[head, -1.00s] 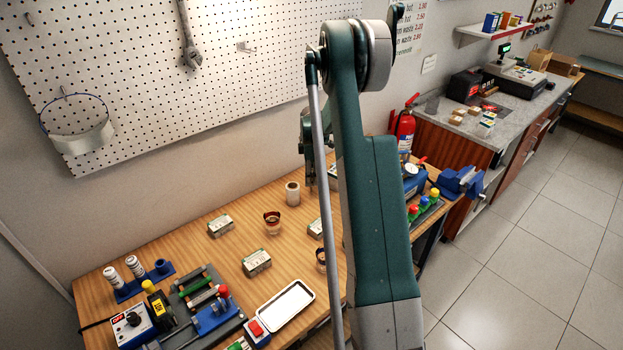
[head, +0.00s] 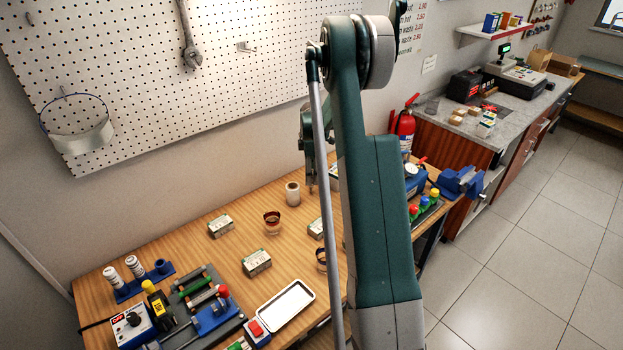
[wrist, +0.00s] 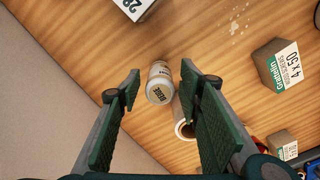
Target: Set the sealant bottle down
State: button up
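The sealant bottle (wrist: 159,84), small and pale with a printed label, shows in the wrist view between and beyond my fingertips, over the wood bench top. A gap shows on each side between it and the fingers. It looks to be at the bench surface; I cannot tell its exact height. My gripper (wrist: 161,85) is open, with its two green pads apart. In the head view my arm hides the bottle and most of the gripper; only part of the gripper shows left of the arm, above the bench (head: 195,262).
A hollow pale roll (wrist: 185,120) is close beside the bottle, near the right finger. Small labelled boxes (wrist: 277,66) lie around. In the head view, a white tray (head: 263,318) and a tool fixture stand front left; a blue vise (head: 460,183) is at the right edge.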

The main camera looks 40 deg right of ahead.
notch_tip(320, 180, up, 10)
jog(key=shift+r, duration=0.15)
dwell(0.4)
dwell(0.5)
jog(key=shift+a+r, duration=0.4)
jog(key=s+a+r+m+t, duration=0.1)
jog(key=s+a+r+m, duration=0.1)
jog(key=s+a+r, duration=0.5)
jog(key=s+a+r+m+t+h, duration=0.1)
jog(key=a+r, duration=0.5)
jog(key=a, duration=0.5)
jog(key=s+a+r+m+t, duration=0.1)
jog(key=s+a+r+m, duration=0.1)
jog(key=s+a+r, duration=0.6)
jog(key=s+a+f+m+t, duration=0.2)
jog(key=s+a+m, duration=0.1)
jog(key=s+a, duration=0.7)
jog(key=s+a+f+m+t+y, duration=0.1)
jog(key=s+a+f+m+t, duration=0.1)
jog(key=s+a, duration=0.9)
jog(key=shift+s+a+m, duration=0.25)
jog(key=shift+m, duration=0.35)
jog(key=shift+f+b, duration=0.1)
jog(key=shift+b, duration=0.25)
